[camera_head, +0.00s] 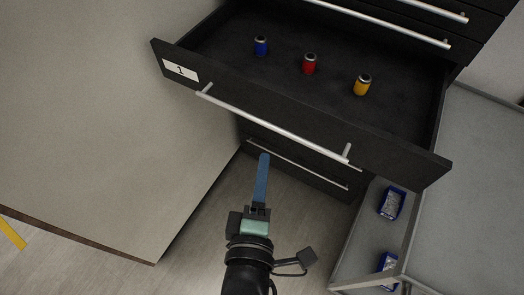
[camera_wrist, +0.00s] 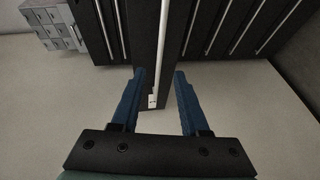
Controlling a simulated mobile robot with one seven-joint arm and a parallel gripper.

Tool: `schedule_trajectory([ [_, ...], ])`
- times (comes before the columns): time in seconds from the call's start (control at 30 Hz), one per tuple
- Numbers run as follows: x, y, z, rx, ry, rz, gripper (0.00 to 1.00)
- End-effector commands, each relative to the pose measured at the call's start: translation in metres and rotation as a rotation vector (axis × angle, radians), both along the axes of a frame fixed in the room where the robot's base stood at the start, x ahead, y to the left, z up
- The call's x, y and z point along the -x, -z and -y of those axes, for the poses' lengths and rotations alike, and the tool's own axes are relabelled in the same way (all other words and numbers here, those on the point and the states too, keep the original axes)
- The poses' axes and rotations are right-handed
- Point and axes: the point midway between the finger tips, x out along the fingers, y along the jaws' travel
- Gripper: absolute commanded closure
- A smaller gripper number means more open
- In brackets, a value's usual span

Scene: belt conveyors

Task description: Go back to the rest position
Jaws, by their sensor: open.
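My gripper (camera_head: 262,180) points toward the front of an open black drawer (camera_head: 300,124) in the head view. In the wrist view my gripper (camera_wrist: 160,80) has its two blue fingers apart, with nothing held between them. The drawer front (camera_wrist: 176,60) and its silver handle (camera_wrist: 160,40) show beyond the gap between the fingers. I cannot tell the exact distance, but no contact shows. Inside the drawer stand a blue can (camera_head: 261,46), a red can (camera_head: 309,64) and a yellow can (camera_head: 362,85), apart from one another.
Other shut drawers with silver handles (camera_head: 300,165) lie below and above the open one. A grey small-drawer cabinet (camera_wrist: 56,28) shows in the wrist view.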

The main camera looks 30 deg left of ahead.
Motion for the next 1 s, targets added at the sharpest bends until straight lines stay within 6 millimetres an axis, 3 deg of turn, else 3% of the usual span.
schedule_trajectory([
  [0.33,-0.001,0.000,0.000,-0.001,0.001,0.000,0.55],
  [0.47,-0.012,-0.015,0.000,-0.055,0.021,0.016,0.55],
  [0.57,-0.035,-0.050,0.001,-0.187,0.062,0.053,0.55],
  [0.7,-0.074,-0.130,0.011,-0.467,0.120,0.134,0.55],
  [0.8,-0.093,-0.192,0.025,-0.677,0.135,0.197,0.55],
  [1.0,-0.102,-0.318,0.062,-1.068,0.085,0.334,0.55],
])
